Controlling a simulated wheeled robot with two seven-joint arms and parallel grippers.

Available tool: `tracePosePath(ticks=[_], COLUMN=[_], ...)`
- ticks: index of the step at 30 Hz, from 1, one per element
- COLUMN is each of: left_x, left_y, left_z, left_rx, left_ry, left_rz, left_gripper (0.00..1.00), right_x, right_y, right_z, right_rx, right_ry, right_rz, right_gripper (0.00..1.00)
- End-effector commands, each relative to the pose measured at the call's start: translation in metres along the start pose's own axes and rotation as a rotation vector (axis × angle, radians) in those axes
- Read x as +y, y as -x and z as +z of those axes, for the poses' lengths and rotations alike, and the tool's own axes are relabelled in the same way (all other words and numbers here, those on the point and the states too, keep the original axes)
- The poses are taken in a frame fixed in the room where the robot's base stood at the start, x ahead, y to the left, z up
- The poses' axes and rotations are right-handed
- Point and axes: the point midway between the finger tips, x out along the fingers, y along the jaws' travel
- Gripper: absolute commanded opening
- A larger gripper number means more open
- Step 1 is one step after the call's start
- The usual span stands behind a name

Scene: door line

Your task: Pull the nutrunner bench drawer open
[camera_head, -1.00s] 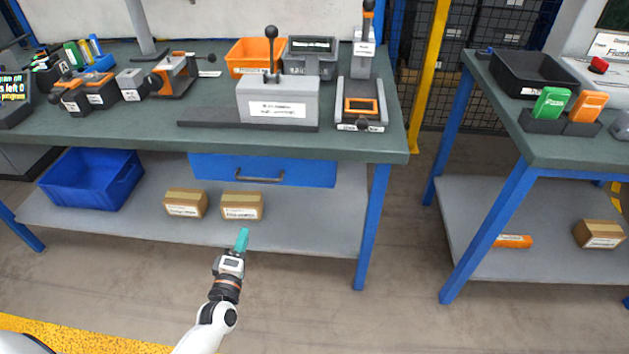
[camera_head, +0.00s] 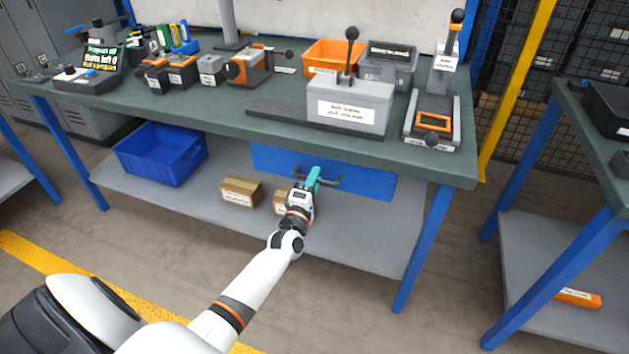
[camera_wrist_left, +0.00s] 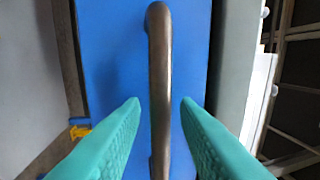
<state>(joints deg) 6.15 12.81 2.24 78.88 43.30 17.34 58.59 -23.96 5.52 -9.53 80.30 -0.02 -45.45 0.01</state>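The blue drawer (camera_head: 362,184) hangs under the green bench top and looks shut, its front below the top's front edge. Its dark bar handle (camera_head: 329,181) runs across the front. In the left wrist view the handle (camera_wrist_left: 160,85) stands upright in the picture against the blue drawer front (camera_wrist_left: 110,60). My left gripper (camera_head: 313,178) is at the handle, and its teal fingers (camera_wrist_left: 160,125) are open, one on each side of the bar, with gaps visible on both sides. The gripper hides part of the handle in the head view. My right gripper is not in view.
A lower shelf holds a blue bin (camera_head: 160,155) and a cardboard box (camera_head: 240,190); another box (camera_head: 280,200) is partly behind my left gripper. A blue bench leg (camera_head: 424,248) stands right of the drawer. The floor before the bench is clear.

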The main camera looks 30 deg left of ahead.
Motion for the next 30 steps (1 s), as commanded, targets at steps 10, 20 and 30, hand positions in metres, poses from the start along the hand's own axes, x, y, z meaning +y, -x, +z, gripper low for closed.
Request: tracePosePath(ticks=[10, 20, 30], left_x=[0.0003, 0.0005, -0.0009], left_y=[-0.0024, -0.0022, 0.0061], left_z=[-0.0001, -0.0002, -0.0004], left_rx=[0.001, 0.001, 0.001], left_ry=[0.0, 0.0, 0.0], left_rz=[0.001, 0.001, 0.005], left_gripper=[0.23, 0.0, 0.0], right_x=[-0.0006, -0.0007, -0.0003], right_y=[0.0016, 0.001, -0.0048], right_z=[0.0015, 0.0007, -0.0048], right_rx=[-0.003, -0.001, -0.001], right_ry=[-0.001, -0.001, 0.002], right_rz=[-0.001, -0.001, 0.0], right_gripper=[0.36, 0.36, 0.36])
